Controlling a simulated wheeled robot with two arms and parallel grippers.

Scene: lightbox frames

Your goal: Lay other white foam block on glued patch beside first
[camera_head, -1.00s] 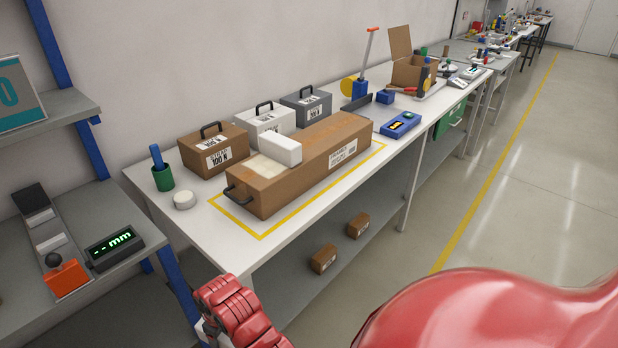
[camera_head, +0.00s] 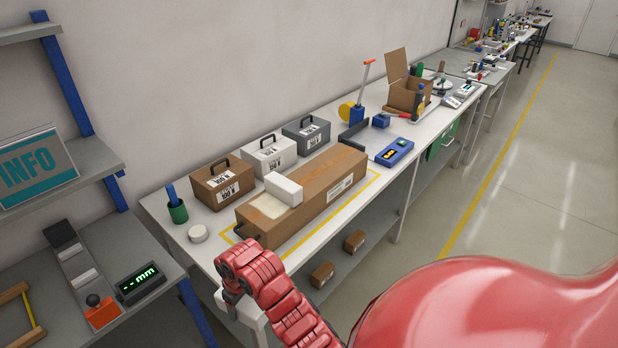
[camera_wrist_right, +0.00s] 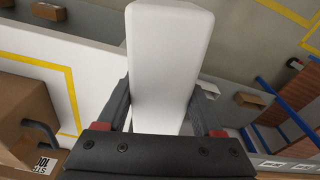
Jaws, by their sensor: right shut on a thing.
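The long brown carton (camera_head: 325,190) lies on the white bench with a pale glued patch (camera_head: 265,206) on top near its left end. The first white foam block (camera_head: 283,188) lies on the carton, along the right side of the bare patch. My right gripper (camera_head: 232,302) is low, in front of the bench's near left corner, apart from the carton. In the right wrist view, my right gripper (camera_wrist_right: 165,112) is shut on the other white foam block (camera_wrist_right: 168,55), which sticks out beyond the fingers. In the head view the held block is hard to tell from the white bench corner. My left gripper is out of view.
Brown (camera_head: 222,183), white (camera_head: 268,155) and grey (camera_head: 306,134) handled weights stand behind the carton. A green cup (camera_head: 178,212) and a white round piece (camera_head: 198,233) are to its left. A blue device (camera_head: 394,152) is to its right. Yellow tape borders the carton.

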